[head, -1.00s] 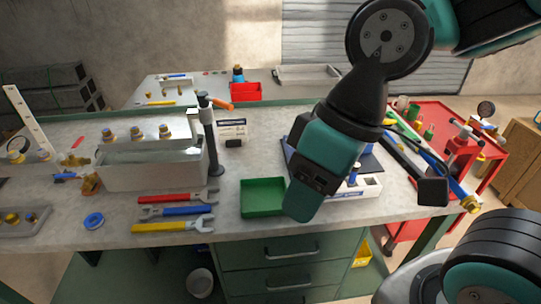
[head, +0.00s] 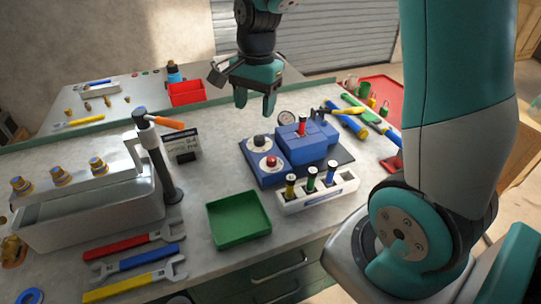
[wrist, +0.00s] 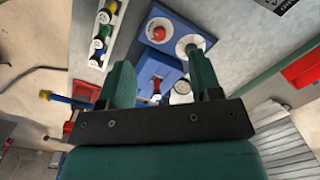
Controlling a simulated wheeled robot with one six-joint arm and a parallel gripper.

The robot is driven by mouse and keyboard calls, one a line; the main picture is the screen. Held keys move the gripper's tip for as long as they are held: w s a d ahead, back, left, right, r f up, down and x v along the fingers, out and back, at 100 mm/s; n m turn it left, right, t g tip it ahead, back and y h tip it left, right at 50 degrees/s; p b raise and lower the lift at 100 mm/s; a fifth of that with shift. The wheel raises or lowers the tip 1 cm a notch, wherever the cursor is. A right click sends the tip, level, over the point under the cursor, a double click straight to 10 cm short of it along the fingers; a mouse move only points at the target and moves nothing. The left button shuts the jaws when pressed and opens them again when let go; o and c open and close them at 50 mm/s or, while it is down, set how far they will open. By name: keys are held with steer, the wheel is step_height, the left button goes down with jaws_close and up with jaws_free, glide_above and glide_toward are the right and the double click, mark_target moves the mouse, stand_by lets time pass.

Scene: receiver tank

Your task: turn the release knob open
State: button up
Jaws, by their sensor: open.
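A blue receiver unit (head: 309,143) stands on the bench and carries a black knob (head: 260,141) and a red knob (head: 268,163), each on a round white plate. I cannot read which one is the release knob. In the wrist view the red knob (wrist: 158,33) lies beyond the gap between my fingers, and the black knob (wrist: 194,46) is just past the right fingertip. My gripper (head: 254,106) is open and empty, pointing down above and behind the knobs, apart from them. It also shows in the wrist view (wrist: 160,60).
A white rack (head: 318,195) with several coloured plugs stands in front of the unit. A green tray (head: 238,220) is at its front left. A black post with an orange handle (head: 165,123) and a small sign (head: 183,145) stand to the left. A gauge (head: 286,117) is behind.

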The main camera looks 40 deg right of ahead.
steer(key=w+d+f+m, duration=0.3)
steer(key=d+f+m, duration=0.1)
steer(key=d+m, duration=0.25)
steer(key=p, duration=0.3)
glide_toward(272, 158)
steer(key=shift+n+g+h, duration=0.3)
steer(key=shift+n+h, duration=0.05)
steer(key=shift+h, duration=0.05)
steer(key=f, duration=0.9)
steer(key=shift+w+a+f, duration=0.1)
steer(key=shift+a+f, duration=0.05)
steer(key=shift+a, duration=0.15)
steer(key=shift+c, duration=0.4)
steer(key=c, duration=0.9)
steer(key=shift+o, duration=0.2)
